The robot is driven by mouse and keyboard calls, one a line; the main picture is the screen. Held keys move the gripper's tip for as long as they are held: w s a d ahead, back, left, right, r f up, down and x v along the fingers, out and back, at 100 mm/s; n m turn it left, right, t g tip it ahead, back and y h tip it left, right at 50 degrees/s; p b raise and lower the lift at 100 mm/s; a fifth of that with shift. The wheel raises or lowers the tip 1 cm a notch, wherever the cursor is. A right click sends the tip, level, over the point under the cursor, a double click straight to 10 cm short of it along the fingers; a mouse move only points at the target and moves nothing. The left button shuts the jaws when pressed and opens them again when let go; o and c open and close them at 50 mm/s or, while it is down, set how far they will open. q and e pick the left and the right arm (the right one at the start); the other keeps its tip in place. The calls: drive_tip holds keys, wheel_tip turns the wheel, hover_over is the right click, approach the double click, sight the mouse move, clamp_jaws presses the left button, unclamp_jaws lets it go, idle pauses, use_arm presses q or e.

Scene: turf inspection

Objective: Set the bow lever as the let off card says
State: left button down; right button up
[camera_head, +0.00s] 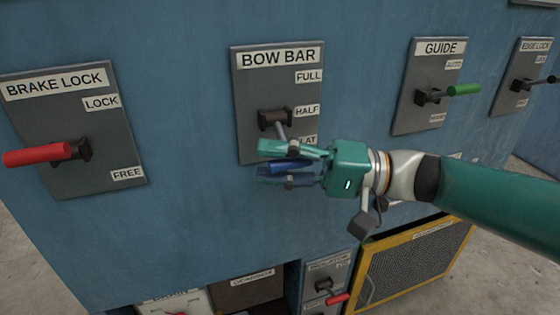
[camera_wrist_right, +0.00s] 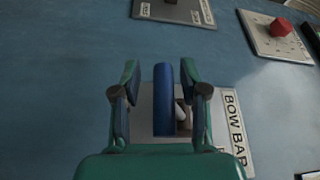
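The BOW BAR plate (camera_head: 247,125) is on the blue machine face, with labels FULL at the top, HALF in the middle and a lowest one partly hidden, ending in "LAT". Its lever has a blue handle (camera_head: 290,168) that slopes downward in the head view from a dark pivot at HALF height; its exact setting is hard to tell. My right gripper (camera_head: 290,165) is open around the handle. In the right wrist view, the handle (camera_wrist_right: 164,98) stands between the fingers (camera_wrist_right: 162,100) with a gap on each side. My left gripper and the let off card are not in view.
A BRAKE LOCK plate with a red lever (camera_head: 38,154) is on the left. A GUIDE plate with a green lever (camera_head: 464,90) and an EDGE LOCK plate (camera_head: 523,80) are on the right. Below are a small red lever (camera_head: 337,299) and a yellow-framed mesh panel (camera_head: 418,268).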

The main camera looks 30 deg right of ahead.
drive_tip(key=shift+s+d, duration=0.2)
drive_tip(key=shift+d, duration=0.15)
drive_tip(key=v, duration=1.1)
drive_tip(key=shift+f, duration=0.15)
